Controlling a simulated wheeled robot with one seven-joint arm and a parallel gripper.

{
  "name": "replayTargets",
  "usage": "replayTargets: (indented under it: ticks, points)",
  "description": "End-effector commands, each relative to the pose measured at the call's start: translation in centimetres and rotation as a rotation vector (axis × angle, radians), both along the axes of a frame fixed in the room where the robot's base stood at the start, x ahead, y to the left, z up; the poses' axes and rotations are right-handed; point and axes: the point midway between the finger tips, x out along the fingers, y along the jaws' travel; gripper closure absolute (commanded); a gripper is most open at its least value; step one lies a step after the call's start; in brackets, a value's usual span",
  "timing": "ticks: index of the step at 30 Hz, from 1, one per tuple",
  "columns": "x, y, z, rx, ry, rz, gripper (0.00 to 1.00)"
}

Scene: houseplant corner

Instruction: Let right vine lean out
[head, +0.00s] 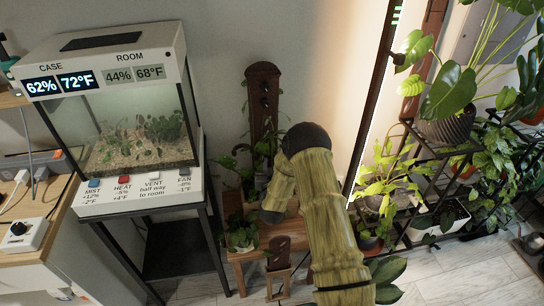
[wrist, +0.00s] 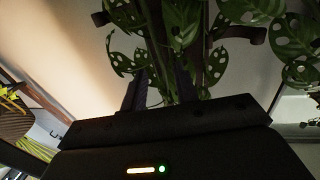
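A vine with dark green, holed leaves (wrist: 213,66) hangs in front of a dark upright post in the wrist view, with a brown peg (wrist: 240,31) sticking out to the right. My gripper (wrist: 159,78) points at the post; its two dark fingers stand apart, with leaves and stem beyond and between them. I cannot tell whether a stem touches a finger. In the head view, a brown wooden post with dark pegs (head: 263,88) rises behind a wooden stand (head: 245,258). My arm hides the post's lower right and whatever vine grows there. Leaves (head: 232,172) show left of the post.
A lit glass case (head: 135,140) with readouts and a row of switches stands at left. A small potted plant (head: 241,236) and a small wooden holder (head: 279,268) are at the stand. A dark plant rack (head: 430,175) crowded with pots fills the right. Floor (head: 440,290) shows at lower right.

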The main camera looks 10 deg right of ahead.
Motion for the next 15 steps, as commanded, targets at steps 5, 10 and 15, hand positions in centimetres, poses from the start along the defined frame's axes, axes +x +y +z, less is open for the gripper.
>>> replayTargets:
  ticks: [5, 10, 15]
  points:
    - [2.7, -0.6, 0.0, 0.000, -0.002, -0.001, 0.70]
    - [4.2, -0.8, 0.0, 0.000, 0.000, 0.000, 0.70]
    - [4.6, -0.9, 0.0, -0.001, 0.000, 0.001, 0.70]
